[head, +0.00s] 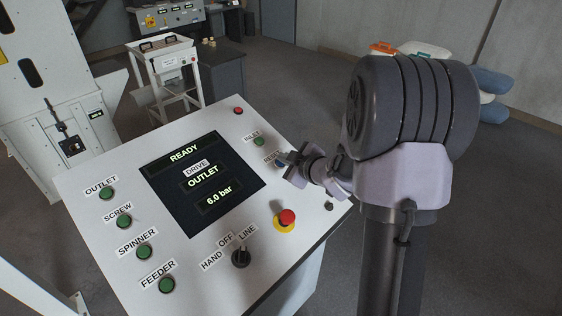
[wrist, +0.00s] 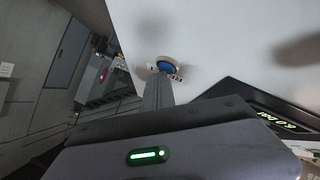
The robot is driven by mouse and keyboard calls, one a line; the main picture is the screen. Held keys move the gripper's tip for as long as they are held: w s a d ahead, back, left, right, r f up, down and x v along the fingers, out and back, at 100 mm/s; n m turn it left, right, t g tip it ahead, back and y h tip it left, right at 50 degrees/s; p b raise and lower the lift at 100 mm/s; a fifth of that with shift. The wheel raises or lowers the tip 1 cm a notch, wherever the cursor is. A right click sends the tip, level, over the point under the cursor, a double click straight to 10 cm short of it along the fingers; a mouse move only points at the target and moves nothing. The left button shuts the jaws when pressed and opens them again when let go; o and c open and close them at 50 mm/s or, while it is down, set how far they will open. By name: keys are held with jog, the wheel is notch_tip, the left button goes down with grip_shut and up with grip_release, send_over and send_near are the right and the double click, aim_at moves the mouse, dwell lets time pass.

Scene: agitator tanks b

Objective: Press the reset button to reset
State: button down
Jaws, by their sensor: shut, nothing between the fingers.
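The reset button (wrist: 167,66) shows in the wrist view as a blue cap in a pale ring on the white panel, just beyond my fingertips. In the head view the RESET label (head: 271,158) is partly covered and my gripper hides most of the button. My gripper (head: 284,160) is shut and empty, with its tips at the button's place near the panel's right side. In the wrist view the closed fingers (wrist: 159,80) point at the button and overlap its lower edge. I cannot tell whether they touch it.
The control panel (head: 110,234) has a display (head: 203,184) reading READY, DRIVE, OUTLET and 6.0 bar. A red emergency stop (head: 287,217) on yellow sits below my gripper. The green INLET button (head: 259,142) is close by. A black selector (head: 241,258) and several green buttons are farther left.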

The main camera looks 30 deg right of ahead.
jog(key=shift+r, duration=0.1)
jog(key=shift+s+r+p, duration=0.25)
jog(key=shift+r+p, duration=0.4)
jog(key=shift+r, duration=0.05)
jog(key=shift+d, duration=0.1)
jog(key=r+p, duration=0.1)
jog(key=s+r+p, duration=0.1)
jog(key=r, duration=0.1)
jog(key=r+p, duration=0.1)
jog(key=p, duration=0.1)
jog(key=shift+s+d+r, duration=0.25)
jog(key=shift+r, duration=0.15)
